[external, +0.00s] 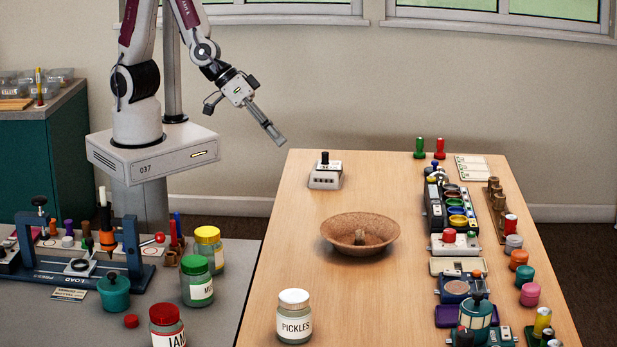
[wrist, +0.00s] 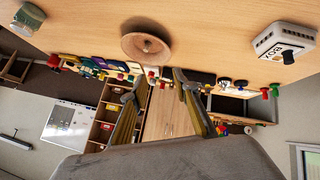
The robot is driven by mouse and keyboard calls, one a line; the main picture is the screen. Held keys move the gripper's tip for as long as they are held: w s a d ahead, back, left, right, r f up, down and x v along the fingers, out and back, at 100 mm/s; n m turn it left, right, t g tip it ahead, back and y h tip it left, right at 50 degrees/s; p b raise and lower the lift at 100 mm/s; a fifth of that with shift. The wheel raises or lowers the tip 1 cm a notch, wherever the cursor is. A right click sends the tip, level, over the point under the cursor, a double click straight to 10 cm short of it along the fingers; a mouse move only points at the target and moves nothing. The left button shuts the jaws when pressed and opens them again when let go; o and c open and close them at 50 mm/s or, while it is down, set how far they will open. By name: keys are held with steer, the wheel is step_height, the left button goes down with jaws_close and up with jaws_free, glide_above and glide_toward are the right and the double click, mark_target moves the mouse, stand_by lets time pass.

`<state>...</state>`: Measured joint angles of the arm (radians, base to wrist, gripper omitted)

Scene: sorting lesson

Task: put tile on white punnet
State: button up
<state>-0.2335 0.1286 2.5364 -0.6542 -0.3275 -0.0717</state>
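I cannot make out a tile or a white punnet for certain in either view. The bowl also shows at the top of the wrist view (wrist: 130,45). A small white box with a black knob (external: 326,179) stands at the table's far left; it is at the upper right of the wrist view (wrist: 288,40). My gripper (external: 276,136) hangs in the air beyond the far left table edge. In the wrist view its fingers (wrist: 157,80) are apart with nothing between them.
A lidded pickles jar (external: 294,318) stands at the table's front left. Several stamps, pots and coloured trays line the right side (external: 456,218). A grey side table at left holds jars (external: 197,281) and a blue press (external: 85,275). The wooden table's middle is mostly clear around the bowl.

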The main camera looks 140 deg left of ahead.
steer(key=s+d+r+m+h, duration=0.2)
steer(key=d+r+m, duration=0.1)
steer(key=d+r, duration=0.3)
steer(key=s+d+r+m+h, duration=0.3)
steer(key=d+r, duration=0.1)
steer(key=d, duration=0.3)
steer(key=s+d+r+m+g, duration=0.1)
steer(key=s+r+m, duration=0.1)
steer(key=s, duration=0.5)
steer(key=s+d+r+m+g, duration=0.1)
steer(key=s+r+m, duration=0.1)
steer(key=s, duration=0.6)
steer(key=shift+s+d+r+m+y, duration=0.25)
steer(key=shift+r+m+y, duration=0.05)
steer(key=shift+m, duration=0.5)
